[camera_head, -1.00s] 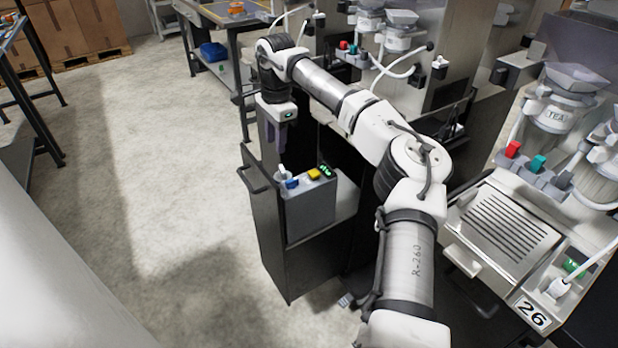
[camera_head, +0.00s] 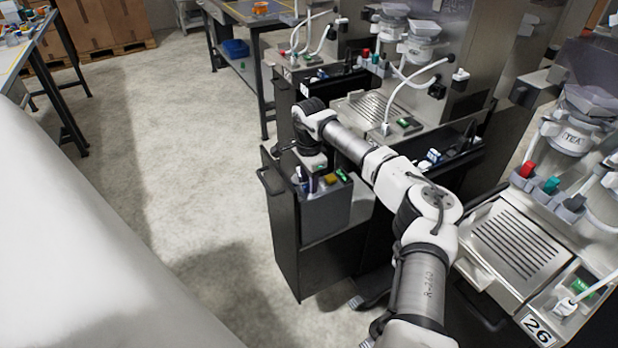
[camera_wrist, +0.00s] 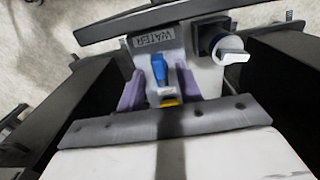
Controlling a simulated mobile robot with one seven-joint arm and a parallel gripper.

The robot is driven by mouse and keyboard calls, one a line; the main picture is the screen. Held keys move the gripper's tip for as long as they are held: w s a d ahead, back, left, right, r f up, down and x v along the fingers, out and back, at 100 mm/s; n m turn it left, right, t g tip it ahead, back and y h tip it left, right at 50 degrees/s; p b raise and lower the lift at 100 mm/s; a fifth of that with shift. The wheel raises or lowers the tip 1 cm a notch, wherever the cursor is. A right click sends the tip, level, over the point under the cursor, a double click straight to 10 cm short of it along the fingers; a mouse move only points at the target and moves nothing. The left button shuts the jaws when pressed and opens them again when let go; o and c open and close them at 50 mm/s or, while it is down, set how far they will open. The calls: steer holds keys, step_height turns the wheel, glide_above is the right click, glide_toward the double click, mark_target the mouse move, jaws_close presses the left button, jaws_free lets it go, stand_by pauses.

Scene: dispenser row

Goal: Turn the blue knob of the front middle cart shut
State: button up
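The blue knob (camera_wrist: 160,65) shows in the wrist view, on a pale housing under a WATER label (camera_wrist: 154,39). My gripper (camera_wrist: 158,85) is open, with one purple finger on each side of the knob's lower end and a gap visible to it. In the head view my gripper (camera_head: 312,183) points down over the grey knob box (camera_head: 325,212) in the black pulled-out cart (camera_head: 285,235). It largely hides the blue knob there. I cannot tell whether the fingers touch the knob.
A white tap handle (camera_wrist: 231,52) is close by in the wrist view. The dispenser marked 26 (camera_head: 512,245) is at right. The floor (camera_head: 200,190) at left is clear.

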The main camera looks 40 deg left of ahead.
steer(key=shift+f, duration=0.3)
jaws_close()
